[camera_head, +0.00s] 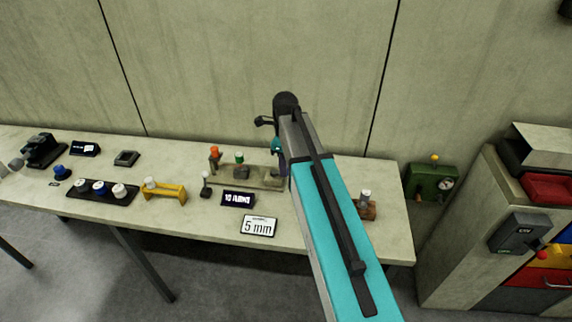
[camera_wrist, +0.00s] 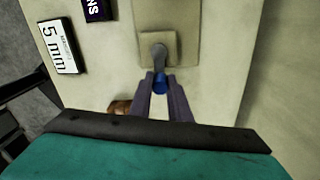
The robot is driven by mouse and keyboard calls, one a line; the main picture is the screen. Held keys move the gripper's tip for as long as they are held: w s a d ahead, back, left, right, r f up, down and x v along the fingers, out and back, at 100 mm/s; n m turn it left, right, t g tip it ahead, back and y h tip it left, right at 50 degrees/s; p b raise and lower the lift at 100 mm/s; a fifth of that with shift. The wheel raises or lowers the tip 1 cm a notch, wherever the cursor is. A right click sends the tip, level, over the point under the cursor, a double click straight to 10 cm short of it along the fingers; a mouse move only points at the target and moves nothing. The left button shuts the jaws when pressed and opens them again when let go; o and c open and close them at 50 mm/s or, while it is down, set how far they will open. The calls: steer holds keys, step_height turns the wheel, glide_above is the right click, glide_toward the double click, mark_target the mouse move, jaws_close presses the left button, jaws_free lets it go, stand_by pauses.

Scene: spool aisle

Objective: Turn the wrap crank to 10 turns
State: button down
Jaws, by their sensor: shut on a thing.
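The wrap crank shows in the wrist view as a grey lever (camera_wrist: 158,55) on a square beige block (camera_wrist: 146,44), with a blue knob (camera_wrist: 160,87) at its near end. My gripper (camera_wrist: 161,80) is shut on the blue knob, one finger on each side. In the head view my arm covers most of the crank and the jaws. The long beige base plate (camera_head: 225,181) of the winding fixture lies on the bench. A dark sign (camera_head: 238,199) in front of it seems to read 10 TURNS.
A white "5 mm" card (camera_head: 258,226) lies near the bench's front edge. A yellow stand (camera_head: 166,193) and a black tray (camera_head: 90,194) of spools stand left. A small brown block (camera_head: 368,211) is right of my arm. A cabinet (camera_head: 467,235) stands beyond the bench's right end.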

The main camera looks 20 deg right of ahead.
steer(key=shift+s+m, duration=0.35)
steer(key=shift+m, duration=0.45)
steer(key=c, duration=1.6)
jaws_free()
steer(key=shift+c, duration=0.2)
steer(key=shift+a, duration=0.1)
steer(key=shift+r, duration=0.15)
steer(key=shift+w+r, duration=0.15)
steer(key=shift+r, duration=0.55)
step_height(320, 180, up, 12)
steer(key=b, duration=0.3)
steer(key=shift+s, duration=0.2)
